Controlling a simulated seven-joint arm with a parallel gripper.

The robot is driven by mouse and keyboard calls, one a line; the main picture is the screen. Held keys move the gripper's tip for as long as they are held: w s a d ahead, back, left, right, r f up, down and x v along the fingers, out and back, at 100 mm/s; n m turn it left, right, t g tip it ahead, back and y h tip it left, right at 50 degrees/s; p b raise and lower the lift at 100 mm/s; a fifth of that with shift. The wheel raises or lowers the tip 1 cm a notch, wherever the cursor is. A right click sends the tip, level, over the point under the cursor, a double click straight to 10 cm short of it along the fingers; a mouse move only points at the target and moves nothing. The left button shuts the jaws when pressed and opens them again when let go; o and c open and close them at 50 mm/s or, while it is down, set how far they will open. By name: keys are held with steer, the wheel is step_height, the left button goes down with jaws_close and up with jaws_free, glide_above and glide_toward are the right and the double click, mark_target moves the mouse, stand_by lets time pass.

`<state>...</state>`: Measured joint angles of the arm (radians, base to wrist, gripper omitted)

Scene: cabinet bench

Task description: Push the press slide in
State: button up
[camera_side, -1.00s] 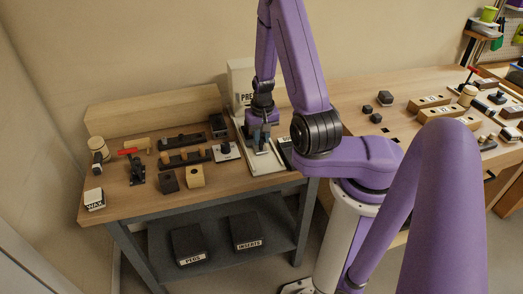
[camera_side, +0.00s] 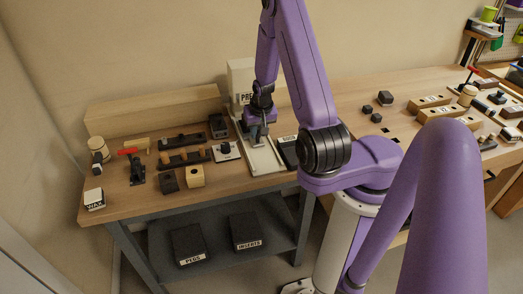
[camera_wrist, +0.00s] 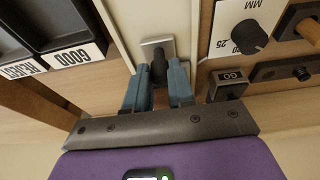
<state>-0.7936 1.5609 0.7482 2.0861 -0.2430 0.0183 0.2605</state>
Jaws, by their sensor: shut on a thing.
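The press (camera_side: 240,78) is a cream upright block with a partly hidden label, at the back of the bench. A pale base track (camera_side: 265,162) runs from it toward the front edge; it also shows in the wrist view (camera_wrist: 135,18). The press slide (camera_wrist: 149,44) is a light metal plate with a dark upright knob (camera_wrist: 158,68). My gripper (camera_wrist: 159,80) has its two blue-grey fingers on either side of the knob, shut on it. In the side view my gripper (camera_side: 257,140) is low over the far part of the track and hides most of the slide.
Dark trays (camera_wrist: 60,22) labelled GOOD and REJECT lie beside the track. On its other side are a gauge plate with a black knob (camera_side: 225,148) and a dark GO block (camera_wrist: 228,84). The front part of the track is bare.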

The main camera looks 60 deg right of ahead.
steer(key=shift+w+d+r, duration=0.15)
steer(key=shift+w+d, duration=0.05)
steer(key=shift+w+d, duration=0.6)
steer(key=shift+w, duration=0.05)
steer(key=o, duration=0.8)
steer(key=shift+c, duration=0.2)
steer(key=shift+s, duration=0.1)
steer(key=shift+v, duration=3.45)
steer(key=shift+a, duration=0.1)
